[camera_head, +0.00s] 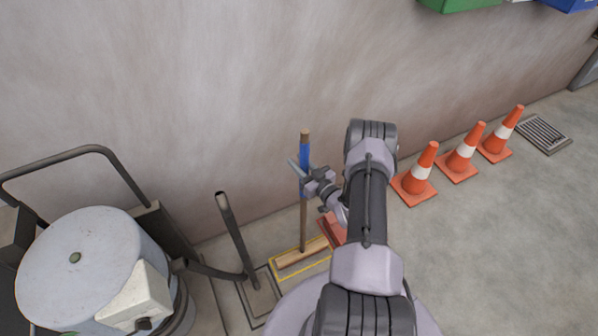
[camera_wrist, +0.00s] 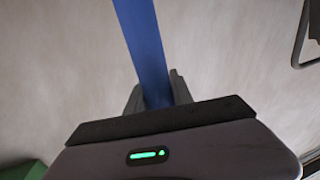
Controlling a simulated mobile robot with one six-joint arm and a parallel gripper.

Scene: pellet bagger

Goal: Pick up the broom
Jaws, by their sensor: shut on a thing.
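The broom (camera_head: 303,215) stands upright against the wall, with a wooden handle, a blue grip section near the top and a wide wooden head on the floor. Its head rests within a yellow-outlined rectangle. My gripper (camera_head: 303,174) is at the handle, around the lower part of the blue section. In the wrist view the blue section of the broom (camera_wrist: 146,45) runs down between the two fingers of my gripper (camera_wrist: 158,92), which are shut on it. The bristles are not clearly visible.
A grey drum-shaped machine (camera_head: 80,265) with a tube frame stands at the left. A dark post (camera_head: 236,238) rises left of the broom. The right floor is open beyond the cones.

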